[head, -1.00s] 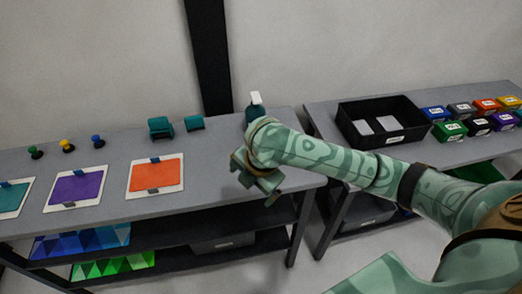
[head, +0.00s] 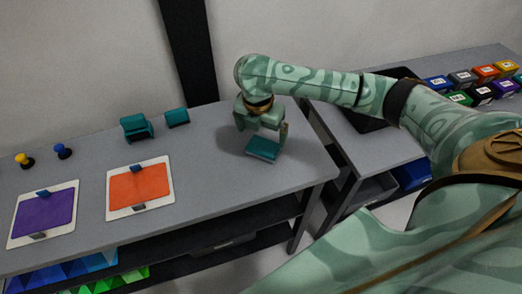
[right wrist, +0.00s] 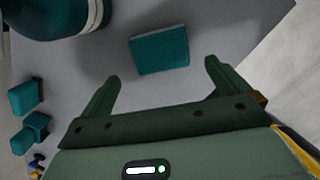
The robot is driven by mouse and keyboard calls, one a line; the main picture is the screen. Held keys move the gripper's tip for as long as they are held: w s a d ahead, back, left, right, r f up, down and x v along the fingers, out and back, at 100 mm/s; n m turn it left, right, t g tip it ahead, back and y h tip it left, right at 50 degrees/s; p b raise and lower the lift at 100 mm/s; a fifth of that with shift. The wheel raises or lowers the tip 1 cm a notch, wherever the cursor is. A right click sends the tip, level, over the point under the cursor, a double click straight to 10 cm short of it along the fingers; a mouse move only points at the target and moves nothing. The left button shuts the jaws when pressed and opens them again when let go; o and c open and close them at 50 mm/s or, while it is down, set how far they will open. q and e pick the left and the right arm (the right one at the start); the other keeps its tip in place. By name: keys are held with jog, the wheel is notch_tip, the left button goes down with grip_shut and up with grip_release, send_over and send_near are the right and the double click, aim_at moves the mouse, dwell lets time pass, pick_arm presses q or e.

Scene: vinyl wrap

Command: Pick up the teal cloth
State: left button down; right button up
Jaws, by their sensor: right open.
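The teal cloth (head: 263,149) looks like a small folded rectangular pad lying flat on the grey table near its right end. It also shows in the right wrist view (right wrist: 160,50), just beyond the fingertips and roughly centred between them. My right gripper (head: 262,131) is open and empty, pointing down above the cloth. In the right wrist view its two fingers (right wrist: 162,72) are spread wider than the cloth, with a gap before it. My left gripper is not in view.
A dark teal bottle (right wrist: 50,14) with a white band stands close to the cloth; my arm hides it in the head view. Two teal blocks, the larger (head: 137,127) and the smaller (head: 177,117), stand further left. An orange panel (head: 140,187) lies nearer the front.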

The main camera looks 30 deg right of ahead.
aim_at(263, 145)
jog(key=shift+s+d+f, duration=0.1)
jog(key=shift+d+f, duration=0.05)
jog(key=shift+f, duration=0.45)
jog(key=shift+f+b, duration=0.3)
jog(key=shift+b, duration=0.1)
jog(key=f+b, duration=0.1)
jog(key=f, duration=0.2)
jog(key=f+b, duration=0.1)
jog(key=shift+w+d+f+b, duration=0.3)
jog(key=shift+w+d+f, duration=0.05)
jog(key=shift+w+d, duration=0.05)
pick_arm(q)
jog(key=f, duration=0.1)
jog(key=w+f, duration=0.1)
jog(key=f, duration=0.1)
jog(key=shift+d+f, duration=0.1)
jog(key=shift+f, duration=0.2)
pick_arm(e)
jog(key=shift+r, duration=0.2)
jog(key=c, duration=0.9)
